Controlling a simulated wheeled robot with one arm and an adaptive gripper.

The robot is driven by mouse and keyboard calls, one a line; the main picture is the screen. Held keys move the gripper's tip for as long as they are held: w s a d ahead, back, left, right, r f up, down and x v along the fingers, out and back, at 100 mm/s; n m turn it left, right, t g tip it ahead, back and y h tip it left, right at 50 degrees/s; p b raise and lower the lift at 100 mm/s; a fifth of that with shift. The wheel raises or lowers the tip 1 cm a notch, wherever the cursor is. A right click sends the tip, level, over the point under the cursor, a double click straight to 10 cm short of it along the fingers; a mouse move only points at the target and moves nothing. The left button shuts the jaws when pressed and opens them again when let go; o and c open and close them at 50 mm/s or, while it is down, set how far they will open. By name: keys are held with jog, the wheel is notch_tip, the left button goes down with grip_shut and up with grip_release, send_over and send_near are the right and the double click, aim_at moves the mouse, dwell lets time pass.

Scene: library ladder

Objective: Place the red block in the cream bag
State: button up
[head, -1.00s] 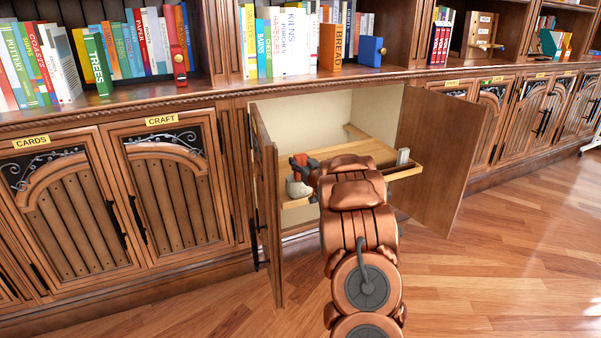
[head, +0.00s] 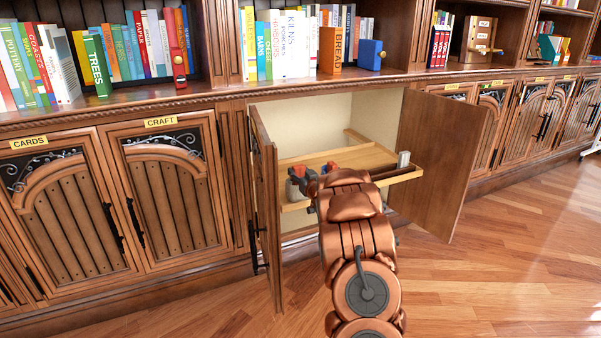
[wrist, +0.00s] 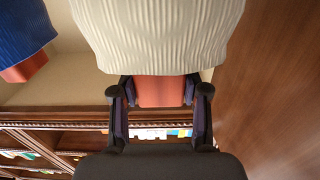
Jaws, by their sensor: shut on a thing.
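My gripper (wrist: 160,93) is shut on the red block (wrist: 160,90), which sits between its two dark fingers in the wrist view. The cream bag (wrist: 158,38), pale and ribbed, fills the top middle of that view. Its edge meets and covers one end of the block; I cannot tell whether that end is inside the bag's mouth. In the head view the red block (head: 301,170) shows small at the far end of my arm, just above the pale bag (head: 293,189), which is partly hidden by the gripper.
A blue thing (wrist: 22,30) with a red part is beside the cream bag. Both stand at a wooden pull-out shelf (head: 360,156) in an open cabinet. Open doors (head: 264,205) and (head: 437,160) flank it. Books line the shelves above. Wood floor on the right is clear.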

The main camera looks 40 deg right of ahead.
jog(key=shift+f, duration=0.45)
jog(key=o, duration=1.1)
jog(key=shift+o, duration=0.2)
jog(key=shift+r, duration=0.15)
jog(key=shift+s+r, duration=0.15)
jog(key=shift+r, duration=0.45)
jog(key=p+v, duration=0.3)
jog(key=v, duration=0.8)
jog(key=shift+s+a+f, duration=0.15)
jog(key=shift+s+a, duration=0.1)
jog(key=shift+s, duration=0.1)
jog(key=shift+w, duration=0.1)
